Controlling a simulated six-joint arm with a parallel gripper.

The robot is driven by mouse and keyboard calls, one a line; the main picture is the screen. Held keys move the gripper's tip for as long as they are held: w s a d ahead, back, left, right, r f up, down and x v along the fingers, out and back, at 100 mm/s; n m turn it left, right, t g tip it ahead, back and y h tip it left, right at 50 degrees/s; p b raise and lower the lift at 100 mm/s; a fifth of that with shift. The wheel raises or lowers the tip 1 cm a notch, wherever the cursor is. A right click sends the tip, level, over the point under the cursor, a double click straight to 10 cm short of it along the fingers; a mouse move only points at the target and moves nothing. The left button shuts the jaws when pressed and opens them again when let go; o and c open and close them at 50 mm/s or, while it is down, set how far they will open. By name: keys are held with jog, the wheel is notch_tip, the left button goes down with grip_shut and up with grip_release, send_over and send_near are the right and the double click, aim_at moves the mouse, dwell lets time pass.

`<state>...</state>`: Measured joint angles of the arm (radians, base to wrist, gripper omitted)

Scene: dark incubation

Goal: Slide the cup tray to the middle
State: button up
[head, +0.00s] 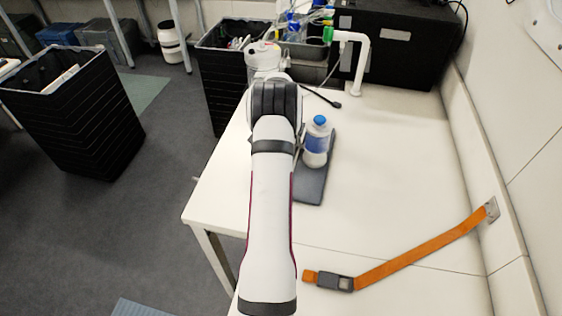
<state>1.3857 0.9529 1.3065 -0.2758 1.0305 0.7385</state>
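A dark grey flat slab (311,188), which may be the cup tray, lies on the white table (390,180) just right of my arm. Its left side is hidden behind the arm. A white bottle with a blue cap and a blue band (317,146) stands upright on it or right at it. No cup is plainly visible. My arm reaches away over the table, and its far links hide what lies behind them. My gripper's fingers do not show, so their distance from the slab cannot be told.
An orange strap with a grey buckle (410,254) lies at the front right. A black box (395,45) and a white bent pipe (357,65) stand at the back. A cluttered dark bin (222,90) adjoins the far left edge. The table's right middle is clear, beside the wall.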

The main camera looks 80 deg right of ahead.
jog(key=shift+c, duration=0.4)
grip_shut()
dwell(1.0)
